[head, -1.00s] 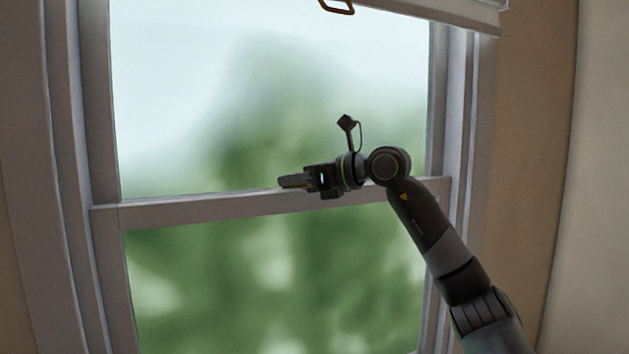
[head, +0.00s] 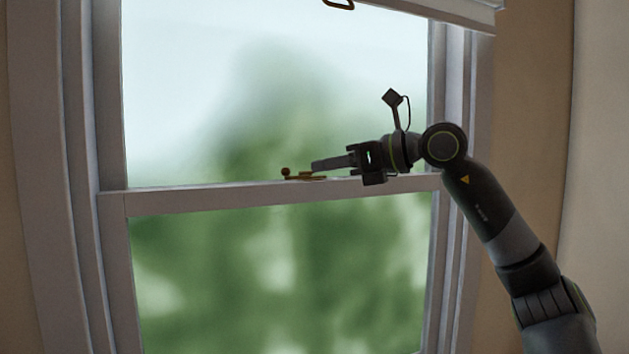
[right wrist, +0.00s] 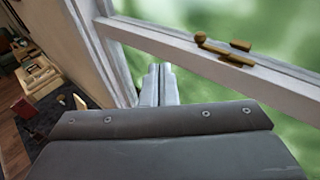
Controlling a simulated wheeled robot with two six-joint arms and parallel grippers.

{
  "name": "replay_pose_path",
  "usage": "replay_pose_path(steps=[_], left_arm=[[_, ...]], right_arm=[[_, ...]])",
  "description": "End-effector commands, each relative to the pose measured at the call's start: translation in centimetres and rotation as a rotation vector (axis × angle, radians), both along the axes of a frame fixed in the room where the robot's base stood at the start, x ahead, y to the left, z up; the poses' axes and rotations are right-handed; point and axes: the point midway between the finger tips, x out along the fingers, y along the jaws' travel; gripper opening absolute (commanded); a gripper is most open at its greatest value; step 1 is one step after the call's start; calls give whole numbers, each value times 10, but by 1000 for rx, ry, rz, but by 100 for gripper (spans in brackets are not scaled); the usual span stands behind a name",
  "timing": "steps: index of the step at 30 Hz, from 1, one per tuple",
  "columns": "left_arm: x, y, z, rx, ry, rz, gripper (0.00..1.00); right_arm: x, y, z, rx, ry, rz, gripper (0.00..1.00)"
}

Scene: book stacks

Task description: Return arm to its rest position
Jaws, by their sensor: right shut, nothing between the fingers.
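My right arm comes in from the lower right in the head view. Its gripper (head: 316,166) is shut and empty, pointing left, close to the right end of a small brass window latch (head: 300,175). The latch sits on the middle rail (head: 215,196) of the window. In the right wrist view the shut fingers (right wrist: 158,70) show below and left of the latch (right wrist: 225,48), with a gap between them in the picture. My left gripper is not in view.
The window frame (head: 85,150) surrounds the glass, with a blind (head: 440,12) and its brass pull (head: 339,3) at the top. Bare wall (head: 530,150) lies to the right. The right wrist view shows a dark floor and furniture (right wrist: 38,75) far below at left.

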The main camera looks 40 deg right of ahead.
Motion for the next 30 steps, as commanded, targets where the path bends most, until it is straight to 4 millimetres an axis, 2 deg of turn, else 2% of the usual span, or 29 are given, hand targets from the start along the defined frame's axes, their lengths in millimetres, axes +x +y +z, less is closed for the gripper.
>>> replay_pose_path(steps=[1,6,17,20,23,27,30], left_arm=[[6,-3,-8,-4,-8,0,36],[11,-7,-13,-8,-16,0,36],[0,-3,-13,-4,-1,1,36],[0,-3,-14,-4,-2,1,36],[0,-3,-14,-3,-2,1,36],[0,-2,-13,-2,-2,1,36],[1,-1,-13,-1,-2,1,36]], right_arm=[[-8,0,-1,-3,-3,-2,0],[-22,1,4,-2,-1,-1,0],[-24,5,2,11,1,14,0],[-14,21,-12,64,1,76,0],[-1,51,-37,189,-2,186,0],[10,90,-76,474,0,332,0],[13,103,-101,713,7,388,0]])
